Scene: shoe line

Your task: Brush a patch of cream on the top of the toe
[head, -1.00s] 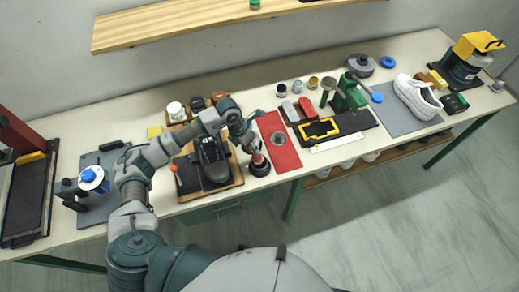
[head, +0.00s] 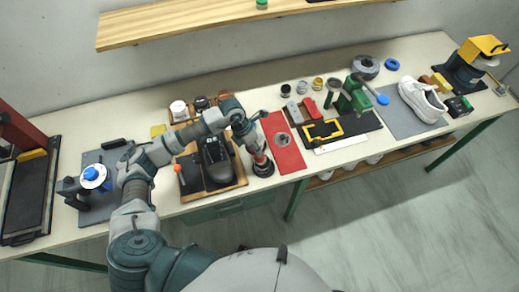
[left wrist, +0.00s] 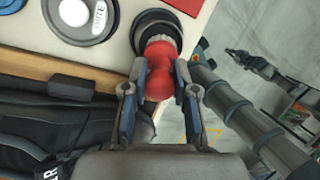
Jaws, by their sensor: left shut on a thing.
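A dark shoe (head: 217,163) lies on a wooden board, toe toward the front edge of the bench; in the left wrist view part of a dark shoe (left wrist: 50,125) shows at the lower left. My left gripper (head: 258,155) is shut on the red handle of a brush (head: 263,169). In the left wrist view my gripper (left wrist: 160,90) has a finger on each side of the red handle (left wrist: 159,72), above a round black base. A round grey tin (head: 283,139) lies on the red mat; in the left wrist view a tin lettered WHITE (left wrist: 98,18) shows at the top.
The red mat (head: 290,158) lies right of the brush. Several small jars stand behind the shoe. A black mat with tools and a white shoe (head: 420,98) are farther right. The bench's front edge is close to the brush. A distant claw-like end (left wrist: 240,55) shows over the floor.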

